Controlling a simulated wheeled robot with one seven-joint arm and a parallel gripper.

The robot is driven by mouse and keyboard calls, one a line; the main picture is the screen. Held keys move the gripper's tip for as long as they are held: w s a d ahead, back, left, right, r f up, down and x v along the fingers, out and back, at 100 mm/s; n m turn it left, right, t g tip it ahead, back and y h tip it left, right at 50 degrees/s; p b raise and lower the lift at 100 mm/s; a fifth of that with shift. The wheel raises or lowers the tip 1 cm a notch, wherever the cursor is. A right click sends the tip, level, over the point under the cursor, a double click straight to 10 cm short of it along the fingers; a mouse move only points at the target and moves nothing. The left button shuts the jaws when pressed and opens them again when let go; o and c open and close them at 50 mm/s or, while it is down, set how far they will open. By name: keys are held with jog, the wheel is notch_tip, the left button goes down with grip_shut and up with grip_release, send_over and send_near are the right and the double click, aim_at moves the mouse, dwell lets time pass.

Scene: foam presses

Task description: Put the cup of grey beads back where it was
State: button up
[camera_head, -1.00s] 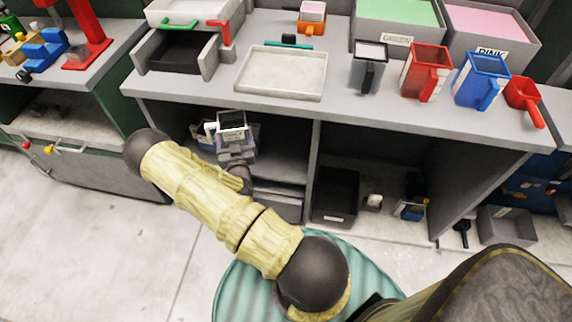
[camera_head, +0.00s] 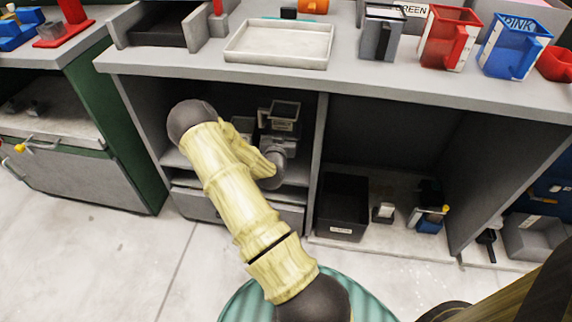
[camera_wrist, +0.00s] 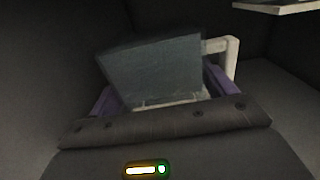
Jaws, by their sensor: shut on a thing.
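A grey cup (camera_head: 284,112) with a small label and a handle on its left is inside the left compartment under the counter, close to the divider. My gripper (camera_head: 279,138) is shut on it from the front. In the wrist view the cup (camera_wrist: 155,68) is a dark, slightly tilted block between my purple fingers. Its contents do not show clearly. Whether its base touches the shelf (camera_head: 296,172) is hidden by my wrist.
The divider (camera_head: 317,150) is just right of the cup, and the counter (camera_head: 200,72) is above. On top stand a white tray (camera_head: 232,54), a dark grey cup (camera_head: 372,38), a red cup (camera_head: 437,45) and a blue cup (camera_head: 505,62).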

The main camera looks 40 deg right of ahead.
jog(key=shift+d, duration=0.25)
jog(key=shift+f+b, duration=1.15)
jog(key=shift+f, duration=2.05)
jog(key=shift+f, duration=0.1)
jog(key=shift+f+b, duration=0.8)
jog(key=shift+f, duration=0.95)
jog(key=shift+f, duration=0.15)
jog(key=o, duration=0.9)
